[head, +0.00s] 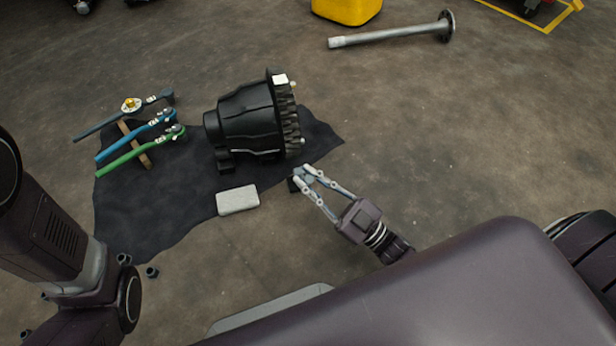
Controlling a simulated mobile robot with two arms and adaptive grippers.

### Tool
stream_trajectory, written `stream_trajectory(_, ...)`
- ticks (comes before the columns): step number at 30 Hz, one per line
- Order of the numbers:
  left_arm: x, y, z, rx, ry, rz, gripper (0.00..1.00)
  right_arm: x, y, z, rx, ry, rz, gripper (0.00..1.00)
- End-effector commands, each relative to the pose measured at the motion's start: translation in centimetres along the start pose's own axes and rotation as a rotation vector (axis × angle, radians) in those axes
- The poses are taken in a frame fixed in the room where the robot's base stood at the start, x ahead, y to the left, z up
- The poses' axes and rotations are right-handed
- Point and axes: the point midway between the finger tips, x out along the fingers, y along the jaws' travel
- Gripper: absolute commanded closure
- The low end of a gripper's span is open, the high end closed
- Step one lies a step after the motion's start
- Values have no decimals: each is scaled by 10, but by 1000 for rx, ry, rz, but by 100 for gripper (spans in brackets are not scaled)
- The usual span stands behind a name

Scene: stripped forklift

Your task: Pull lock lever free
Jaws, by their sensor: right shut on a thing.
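A black ribbed drive unit with a toothed ring (255,120) rests on a dark mat (140,205). My right gripper (302,177) is low beside the unit's lower right, at the mat's edge. Its two fingers are shut on a small grey-blue piece, which I take to be the lock lever. The fingers partly hide this piece, and I cannot tell whether it still touches what is around it. A small dark block (293,186) shows right by the fingertips. My left arm comes in from the left, but its gripper is out of view.
A pale block (238,200) lies at the mat's front edge. A flanged metal shaft (390,34) and yellow container (346,8) are behind. Floor to the right is clear.

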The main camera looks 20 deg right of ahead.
Motion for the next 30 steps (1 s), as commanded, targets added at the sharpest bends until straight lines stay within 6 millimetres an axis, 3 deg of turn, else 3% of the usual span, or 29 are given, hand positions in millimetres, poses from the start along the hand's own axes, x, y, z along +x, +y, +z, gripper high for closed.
stream_trajectory(3,0,0,2,0,-3,0,65,-4,-3,2,1,-6,-5,100)
stream_trajectory(4,-1,0,2,0,-4,0,65,-4,-3,2,1,-6,-5,82)
stream_trajectory(8,-1,0,4,0,-7,0,65,-3,-3,2,1,-5,-5,68)
stream_trajectory(20,-2,-1,4,0,-10,-5,65,-10,-2,2,2,-6,-4,67)
stream_trajectory(30,-1,-1,3,0,-7,-2,65,-78,-2,2,2,-9,-5,67)
